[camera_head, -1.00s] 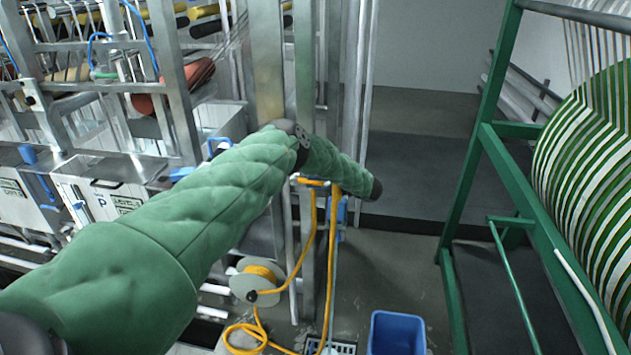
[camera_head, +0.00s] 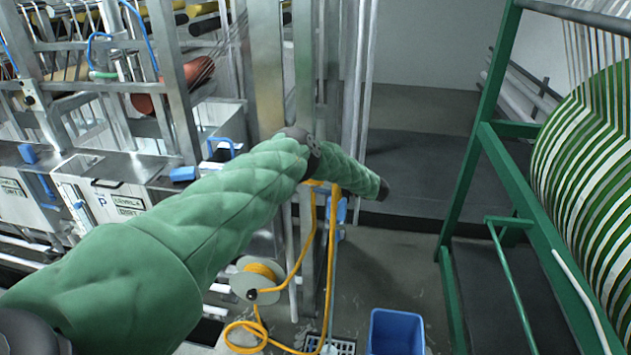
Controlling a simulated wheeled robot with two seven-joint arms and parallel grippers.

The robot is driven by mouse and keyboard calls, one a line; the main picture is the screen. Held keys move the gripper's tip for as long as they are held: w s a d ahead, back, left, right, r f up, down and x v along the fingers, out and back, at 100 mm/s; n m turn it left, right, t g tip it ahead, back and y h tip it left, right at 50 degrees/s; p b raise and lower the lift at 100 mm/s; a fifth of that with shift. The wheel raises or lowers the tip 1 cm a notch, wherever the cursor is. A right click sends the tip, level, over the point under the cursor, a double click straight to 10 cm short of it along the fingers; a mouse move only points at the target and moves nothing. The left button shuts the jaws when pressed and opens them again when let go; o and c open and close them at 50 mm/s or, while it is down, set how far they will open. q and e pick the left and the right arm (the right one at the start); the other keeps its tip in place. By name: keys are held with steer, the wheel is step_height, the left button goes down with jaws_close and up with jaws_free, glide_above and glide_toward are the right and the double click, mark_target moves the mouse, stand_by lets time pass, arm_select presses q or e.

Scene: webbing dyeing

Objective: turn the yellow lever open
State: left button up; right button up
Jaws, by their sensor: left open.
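A short yellow piece (camera_head: 314,183) shows just under my left forearm, at the top of the yellow hose on the metal post. It is mostly covered by the arm, and I cannot tell whether it is the yellow lever or how it is turned. My left arm, in a green quilted sleeve, reaches from the lower left across the middle. Its dark end, with my left gripper (camera_head: 383,190), is to the right of the post and the yellow piece, apart from them in the picture. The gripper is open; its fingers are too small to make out. My right gripper is not in view.
A yellow hose (camera_head: 333,245) hangs down the post to a reel (camera_head: 257,279) and coils on the floor. A blue bin (camera_head: 396,332) stands at the bottom. A green frame (camera_head: 468,165) with a striped drum (camera_head: 590,170) is at right. Metal machinery fills the left.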

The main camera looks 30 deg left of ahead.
arm_select(q)
steer(key=p+v, duration=0.1)
steer(key=v, duration=0.4)
steer(key=shift+d+f, duration=0.1)
steer(key=shift+d, duration=0.05)
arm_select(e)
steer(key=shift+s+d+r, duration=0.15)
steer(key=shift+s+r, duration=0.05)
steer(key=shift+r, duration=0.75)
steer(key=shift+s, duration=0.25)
